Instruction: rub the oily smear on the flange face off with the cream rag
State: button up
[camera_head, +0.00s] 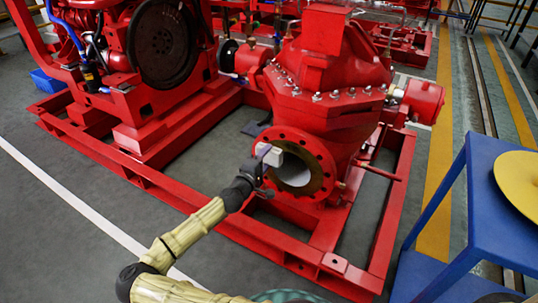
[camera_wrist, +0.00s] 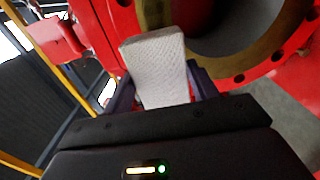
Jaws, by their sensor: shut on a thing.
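The flange face (camera_head: 318,158) is the round ring with bolt holes at the front of the red pump; it shows close up in the wrist view (camera_wrist: 262,73). A brownish-olive band rings the bore, and I cannot tell the smear apart from it. My gripper (camera_head: 266,158) is at the upper left part of the flange, shut on the pale cream rag (camera_head: 273,157). In the wrist view the rag (camera_wrist: 157,65) is a light, textured block between the fingers of my gripper (camera_wrist: 162,92). Its far end overlaps the flange's inner band; contact is unclear.
The red pump casing (camera_head: 325,70) rises behind the flange. A red base frame (camera_head: 265,238) surrounds it. A blue table (camera_head: 505,185) with a yellow round thing (camera_head: 521,183) stands at the right. Grey floor (camera_head: 60,235) lies open at the left.

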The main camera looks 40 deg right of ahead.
jog(key=shift+v, duration=1.6)
jog(key=shift+d, duration=0.2)
jog(key=shift+x, duration=3.4)
jog(key=shift+x, duration=1)
jog(key=shift+s+d+p, duration=0.3)
jog(key=shift+s, duration=0.45)
jog(key=shift+s+d+p, duration=0.25)
jog(key=shift+s+p, duration=0.05)
jog(key=shift+s, duration=0.4)
jog(key=shift+s+d+p, duration=0.25)
jog(key=shift+s+d, duration=0.05)
jog(key=shift+s, duration=0.45)
jog(key=shift+s+d+p, duration=0.2)
jog(key=shift+s+d, duration=0.1)
jog(key=shift+s, duration=0.45)
